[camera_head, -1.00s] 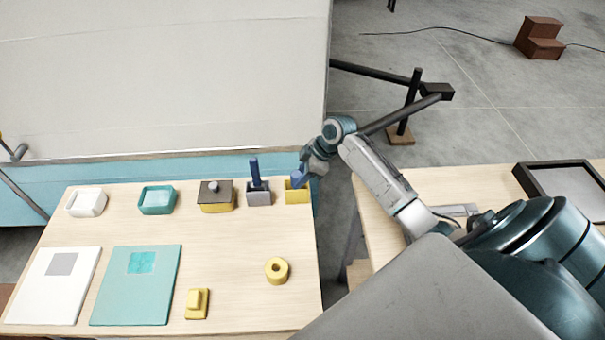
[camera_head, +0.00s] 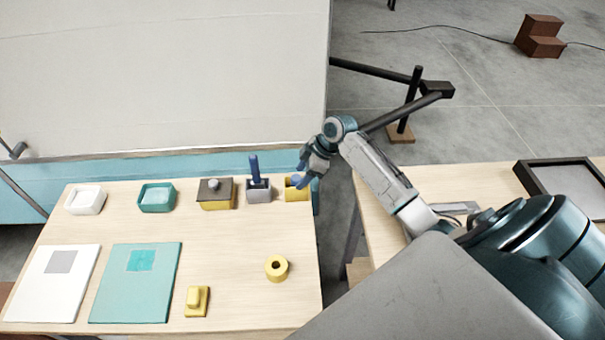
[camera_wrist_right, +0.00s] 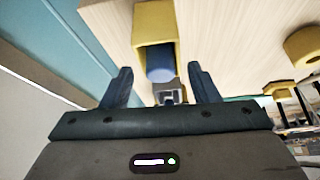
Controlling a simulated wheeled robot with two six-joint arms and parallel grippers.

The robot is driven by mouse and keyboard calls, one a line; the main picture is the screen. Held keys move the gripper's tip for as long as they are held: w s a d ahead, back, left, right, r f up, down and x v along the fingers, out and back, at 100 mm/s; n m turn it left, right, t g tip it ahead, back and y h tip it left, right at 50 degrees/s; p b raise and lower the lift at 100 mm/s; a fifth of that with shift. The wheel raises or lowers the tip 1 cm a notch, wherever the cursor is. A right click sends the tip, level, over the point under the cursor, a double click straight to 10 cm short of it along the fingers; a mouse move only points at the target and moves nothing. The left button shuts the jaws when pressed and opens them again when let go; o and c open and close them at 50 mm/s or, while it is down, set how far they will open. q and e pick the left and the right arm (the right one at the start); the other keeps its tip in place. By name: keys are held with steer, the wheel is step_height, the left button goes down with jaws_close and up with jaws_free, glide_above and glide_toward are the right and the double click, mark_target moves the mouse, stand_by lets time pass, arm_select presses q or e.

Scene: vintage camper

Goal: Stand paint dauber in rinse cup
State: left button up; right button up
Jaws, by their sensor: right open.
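A dark blue stick (camera_head: 254,167), which looks like the paint dauber, stands nearly upright in a small grey square cup (camera_head: 259,190). Beside the grey cup, at the table's right back corner, is a yellow open box (camera_head: 297,192). A blue rounded piece shows at the yellow box. In the right wrist view a blue cylinder (camera_wrist_right: 160,64) shows at the yellow box's (camera_wrist_right: 154,22) mouth. I cannot tell which container is the rinse cup.
Along the back stand a white tray (camera_head: 86,209), a teal tray (camera_head: 157,209) and a yellow box with a dark lid (camera_head: 216,202). In front lie a white board (camera_head: 40,300), a teal board (camera_head: 130,300), a yellow block (camera_head: 197,301) and a yellow ring (camera_head: 276,268).

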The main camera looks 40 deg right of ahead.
steer(key=b+v, duration=0.3)
steer(key=v, duration=0.7)
steer(key=shift+r, duration=0.3)
steer(key=shift+f, duration=0.1)
stand_by(0.4)
